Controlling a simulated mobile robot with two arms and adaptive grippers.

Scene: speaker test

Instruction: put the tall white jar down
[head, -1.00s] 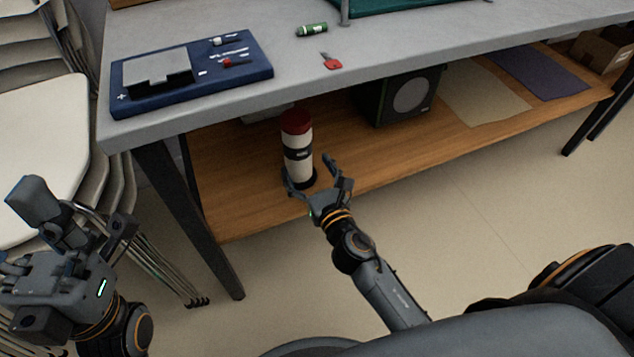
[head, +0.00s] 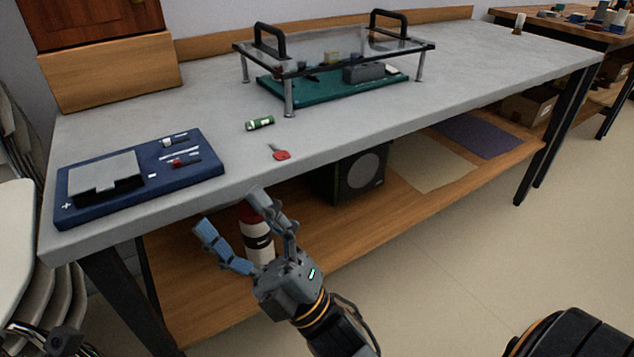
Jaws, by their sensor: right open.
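The tall white jar (head: 259,251), with a red lid and a dark band, stands upright on the wooden lower shelf (head: 330,232) under the grey workbench. My right gripper (head: 229,211) is open and empty, in front of the jar in the picture. Its fingers hide parts of the lid and side, and the gripper body hides the jar's base. The fingers are not closed around the jar. At the bottom left edge, a small dark part may be my left gripper; its jaws do not show.
On the grey workbench (head: 350,130) are a blue tray (head: 205,165), a green cylinder (head: 260,123), a red key-like piece (head: 280,153) and a clear-topped stand (head: 335,55). A dark speaker (head: 352,175) and flat sheets lie farther right on the shelf. Stacked chairs stand left.

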